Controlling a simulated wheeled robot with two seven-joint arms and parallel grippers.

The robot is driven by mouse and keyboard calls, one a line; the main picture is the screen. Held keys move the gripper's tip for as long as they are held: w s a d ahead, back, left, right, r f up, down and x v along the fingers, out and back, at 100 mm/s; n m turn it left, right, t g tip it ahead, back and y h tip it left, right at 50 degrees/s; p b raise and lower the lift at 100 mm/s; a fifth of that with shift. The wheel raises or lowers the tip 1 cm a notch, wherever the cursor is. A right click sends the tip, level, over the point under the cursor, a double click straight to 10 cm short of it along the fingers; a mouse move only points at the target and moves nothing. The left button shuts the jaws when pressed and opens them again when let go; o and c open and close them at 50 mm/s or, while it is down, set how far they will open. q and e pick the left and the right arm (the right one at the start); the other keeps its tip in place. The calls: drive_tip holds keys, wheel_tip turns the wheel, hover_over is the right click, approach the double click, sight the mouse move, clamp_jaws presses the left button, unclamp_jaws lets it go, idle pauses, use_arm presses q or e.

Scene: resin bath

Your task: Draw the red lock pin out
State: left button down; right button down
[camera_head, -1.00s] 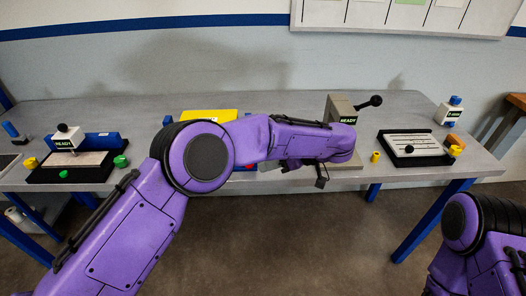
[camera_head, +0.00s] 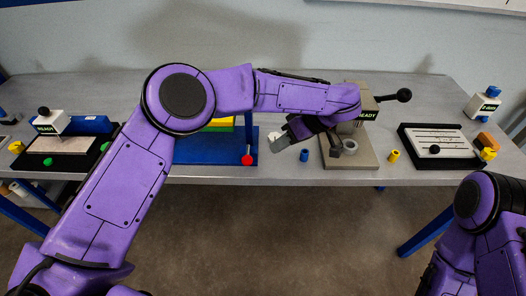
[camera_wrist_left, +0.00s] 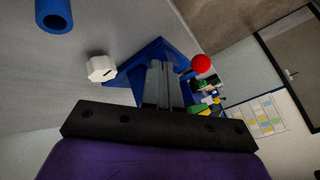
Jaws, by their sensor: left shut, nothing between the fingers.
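The red lock pin shows as a red ball head (camera_head: 248,160) on a short upright stem at the right front of a blue base plate (camera_head: 205,152). In the left wrist view the red ball (camera_wrist_left: 202,63) lies just right of the fingertips. My left gripper (camera_head: 275,145) is shut and empty, to the right of the pin and apart from it. Its fingers (camera_wrist_left: 162,72) lie together in the wrist view, in front of the blue plate. My arm hides part of the yellow and green block (camera_head: 220,125) on the plate. My right gripper is out of view; only its arm shows.
A white knob (camera_wrist_left: 101,68) and a blue ring (camera_head: 304,155) lie near my left gripper. A grey press (camera_head: 365,150) stands to the right, with a yellow piece (camera_head: 394,155) and a black-framed tray (camera_head: 440,147) beyond. A white-and-blue fixture (camera_head: 65,125) stands left.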

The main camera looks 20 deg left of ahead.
sight(247, 160)
use_arm(q)
drive_tip(key=shift+x, duration=1.1)
drive_tip(key=s+a, duration=0.1)
drive_tip(key=s+a+r+p, duration=0.1)
drive_tip(key=s, duration=0.1)
drive_tip(key=shift+a, duration=0.15)
drive_tip(key=shift+a+f, duration=0.1)
drive_tip(key=shift+f, duration=0.05)
